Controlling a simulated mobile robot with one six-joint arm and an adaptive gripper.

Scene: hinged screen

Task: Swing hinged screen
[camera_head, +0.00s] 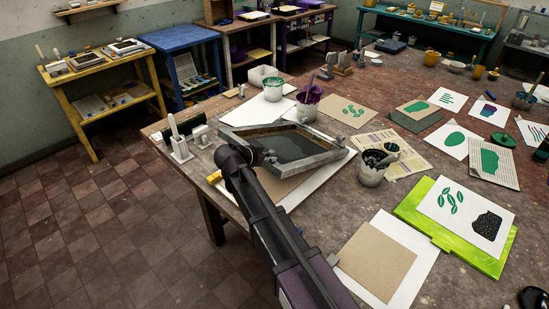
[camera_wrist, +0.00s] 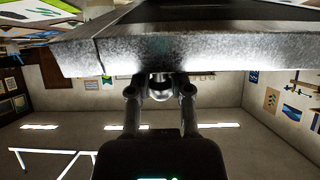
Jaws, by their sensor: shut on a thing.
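The hinged screen (camera_head: 323,159) is a grey, worn frame with dark mesh, on the wooden table (camera_head: 454,103) at the middle of the head view. It looks slightly tilted over a white board (camera_head: 285,193). My gripper (camera_head: 243,158) is at the screen's near left side, and my arm hides the contact there. In the wrist view the frame's pale edge (camera_wrist: 215,55) spans the picture, and my gripper (camera_wrist: 161,82) is shut on it. The fingertips are partly hidden by the frame.
A white tub with green paint (camera_head: 273,91), a purple-stained tub (camera_head: 308,105) and a dark-filled pot (camera_head: 373,170) stand close around the screen. A lime green board (camera_head: 487,262) with a print lies at the right. A yellow side table (camera_head: 75,103) stands at the left beyond open floor.

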